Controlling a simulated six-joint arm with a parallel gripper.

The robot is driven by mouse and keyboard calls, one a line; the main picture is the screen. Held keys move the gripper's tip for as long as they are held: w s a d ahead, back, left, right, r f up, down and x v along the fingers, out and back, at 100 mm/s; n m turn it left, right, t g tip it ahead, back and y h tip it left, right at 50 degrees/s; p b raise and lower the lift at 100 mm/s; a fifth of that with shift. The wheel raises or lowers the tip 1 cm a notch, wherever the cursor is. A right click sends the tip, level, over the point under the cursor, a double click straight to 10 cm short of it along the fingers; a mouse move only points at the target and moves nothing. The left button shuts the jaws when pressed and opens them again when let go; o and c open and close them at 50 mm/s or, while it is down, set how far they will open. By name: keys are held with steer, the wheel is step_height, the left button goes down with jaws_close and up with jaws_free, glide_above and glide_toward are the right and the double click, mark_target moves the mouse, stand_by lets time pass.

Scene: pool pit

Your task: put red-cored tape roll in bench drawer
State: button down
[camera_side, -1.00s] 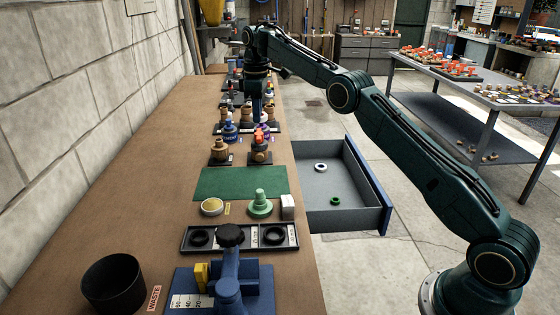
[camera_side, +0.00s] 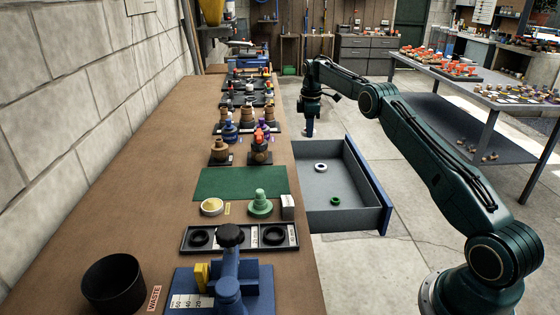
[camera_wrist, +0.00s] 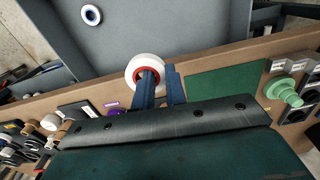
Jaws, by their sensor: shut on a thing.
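The red-cored tape roll (camera_wrist: 133,66), white with a red core, is held at my fingertips in the wrist view. My gripper (camera_wrist: 160,74) is shut on it, with one blue finger in front of its core. In the side view my gripper (camera_side: 309,132) hangs beyond the bench's right edge, behind the far end of the open drawer, above it in height. The roll cannot be made out there. The bench drawer (camera_side: 372,184) is pulled out, grey inside with a blue front. In the wrist view the drawer (camera_wrist: 190,35) lies beyond the roll.
The drawer holds a white ring (camera_side: 320,167) and a green ring (camera_side: 335,201), with bare floor around them. The bench top carries a green mat (camera_side: 240,184), several valve-like parts, a black tray (camera_side: 240,238) and a black waste bin (camera_side: 113,284). Open floor lies right of the drawer.

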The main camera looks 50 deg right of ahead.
steer(key=s+d+f, duration=0.4)
steer(key=d+f, duration=0.1)
steer(key=d, duration=0.3)
glide_above(325, 189)
step_height(325, 189, down, 15)
steer(key=shift+s+f, duration=0.1)
steer(key=shift+f, duration=0.05)
steer(key=shift+f, duration=0.1)
steer(key=shift+f, duration=2)
steer(key=shift+f, duration=0.2)
steer(key=c, duration=1.4)
jaws_free()
steer(key=shift+c, duration=0.2)
steer(key=shift+r, duration=0.15)
step_height(325, 189, up, 12)
